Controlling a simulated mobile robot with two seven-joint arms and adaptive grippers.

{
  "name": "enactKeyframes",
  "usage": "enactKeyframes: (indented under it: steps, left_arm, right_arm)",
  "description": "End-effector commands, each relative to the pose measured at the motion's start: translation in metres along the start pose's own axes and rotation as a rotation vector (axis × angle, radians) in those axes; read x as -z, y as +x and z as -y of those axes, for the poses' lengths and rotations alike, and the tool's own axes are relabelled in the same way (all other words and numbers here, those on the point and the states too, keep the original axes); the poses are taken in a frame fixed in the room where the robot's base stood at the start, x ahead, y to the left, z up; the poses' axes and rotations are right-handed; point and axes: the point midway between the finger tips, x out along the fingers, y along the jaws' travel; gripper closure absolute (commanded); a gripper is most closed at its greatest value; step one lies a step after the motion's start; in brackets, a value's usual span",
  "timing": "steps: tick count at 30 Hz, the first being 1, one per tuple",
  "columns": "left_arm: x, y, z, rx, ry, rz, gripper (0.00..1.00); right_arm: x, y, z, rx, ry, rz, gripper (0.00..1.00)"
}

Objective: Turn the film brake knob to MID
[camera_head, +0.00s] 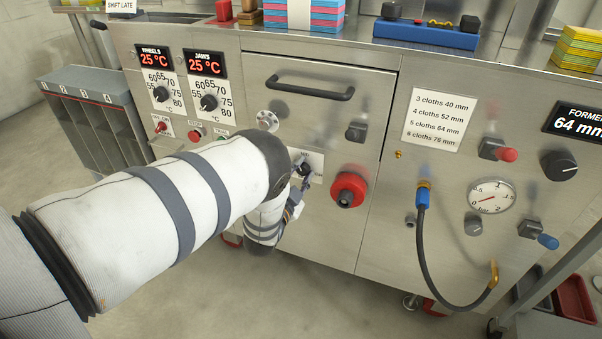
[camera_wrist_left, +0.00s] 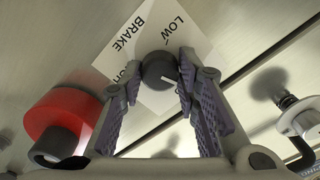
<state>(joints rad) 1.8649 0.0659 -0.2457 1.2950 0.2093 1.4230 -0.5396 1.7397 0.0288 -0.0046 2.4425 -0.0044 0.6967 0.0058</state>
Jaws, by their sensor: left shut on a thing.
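The film brake knob (camera_wrist_left: 158,68) is a small black round knob on a white label (camera_wrist_left: 118,62) in the left wrist view. The label reads LOW at upper right and BRAKE at upper left, with a partly hidden word at lower left. A short light mark shows on the knob's lower right; which setting it points to cannot be told. My left gripper (camera_wrist_left: 162,78) is shut on the knob, with one finger on each side. In the head view the label (camera_head: 316,159) and knob are partly hidden behind my left arm and gripper (camera_head: 302,175). My right gripper is out of view.
Above are a latch (camera_head: 356,131) and a door handle (camera_head: 310,86). A black hose (camera_head: 424,260) hangs farther right.

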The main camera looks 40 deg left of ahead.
Motion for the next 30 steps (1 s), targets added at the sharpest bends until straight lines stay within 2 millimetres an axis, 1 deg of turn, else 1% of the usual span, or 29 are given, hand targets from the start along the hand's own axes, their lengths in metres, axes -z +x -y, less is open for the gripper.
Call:
enactKeyframes:
  steps: [6,15,21,30]
  left_arm:
    - [-0.0014,-0.0008,-0.0017,-0.003,0.16,0.002,0.99]
    - [-0.0016,-0.0007,-0.0015,-0.003,0.299,0.003,0.99]
    - [-0.0013,-0.0007,-0.0016,-0.003,0.338,0.003,0.99]
    - [-0.0013,-0.0008,-0.0013,-0.002,0.347,0.003,0.99]
  right_arm:
    - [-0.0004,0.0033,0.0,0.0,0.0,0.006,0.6]
    - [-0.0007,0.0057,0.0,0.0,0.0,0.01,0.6]
    - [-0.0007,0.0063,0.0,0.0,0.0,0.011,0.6]
    - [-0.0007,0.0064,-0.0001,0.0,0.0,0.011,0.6]
